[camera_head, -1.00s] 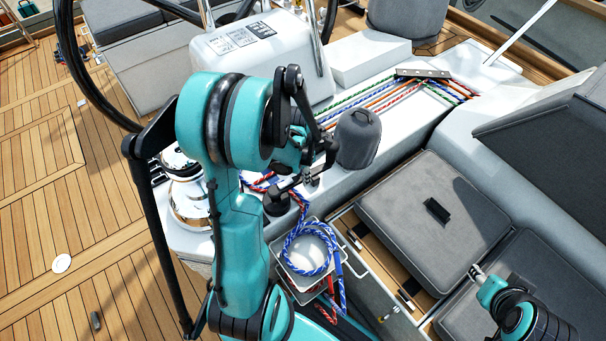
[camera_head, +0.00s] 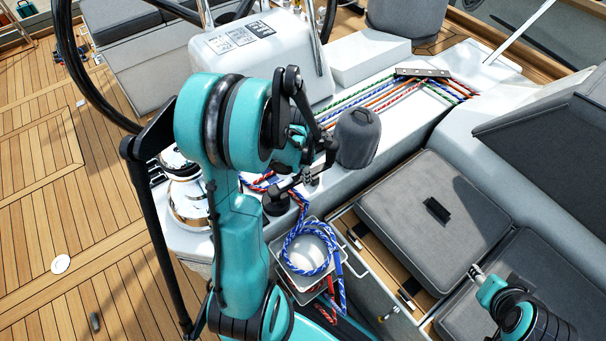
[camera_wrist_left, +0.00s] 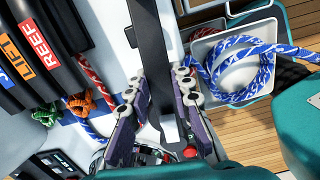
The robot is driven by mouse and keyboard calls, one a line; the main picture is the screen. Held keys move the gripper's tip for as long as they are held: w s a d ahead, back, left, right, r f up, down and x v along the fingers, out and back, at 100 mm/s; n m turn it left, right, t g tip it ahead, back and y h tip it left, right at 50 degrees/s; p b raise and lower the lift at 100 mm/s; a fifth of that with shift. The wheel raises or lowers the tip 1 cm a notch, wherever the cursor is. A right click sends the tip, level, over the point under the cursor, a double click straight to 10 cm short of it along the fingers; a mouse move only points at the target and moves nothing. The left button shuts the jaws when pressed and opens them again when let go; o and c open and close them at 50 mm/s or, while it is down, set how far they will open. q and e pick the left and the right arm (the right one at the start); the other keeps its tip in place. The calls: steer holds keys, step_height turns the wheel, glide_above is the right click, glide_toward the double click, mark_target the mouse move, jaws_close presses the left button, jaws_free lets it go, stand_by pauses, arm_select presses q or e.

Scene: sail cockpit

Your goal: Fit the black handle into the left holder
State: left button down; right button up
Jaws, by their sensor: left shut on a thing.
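My left gripper (camera_head: 303,172) is over the white console, partly hidden behind my own forearm. In the left wrist view its two fingers (camera_wrist_left: 160,105) are closed on a long black bar, the black handle (camera_wrist_left: 148,40), which runs between them and out past the top edge. In the head view, a dark piece with a round end (camera_head: 276,204) shows beside the gripper, probably part of the handle. I cannot make out the left holder for certain in either view.
A chrome winch (camera_head: 187,200) stands left of my arm. A tray with coiled blue rope (camera_head: 286,265) is just below the gripper. A grey cover (camera_head: 357,138) stands to its right. Labelled black rope clutches (camera_wrist_left: 45,60) are close by. Grey seat cushions (camera_head: 400,240) lie at right.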

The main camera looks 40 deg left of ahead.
arm_select(q)
steer(key=shift+f, duration=0.3)
steer(key=shift+f+b, duration=0.85)
steer(key=shift+b, duration=0.2)
steer(key=shift+f+b, duration=0.6)
steer(key=shift+f, duration=0.1)
stand_by(0.5)
steer(key=c, duration=0.8)
jaws_free()
steer(key=shift+r+p, duration=3.6)
steer(key=shift+r, duration=1)
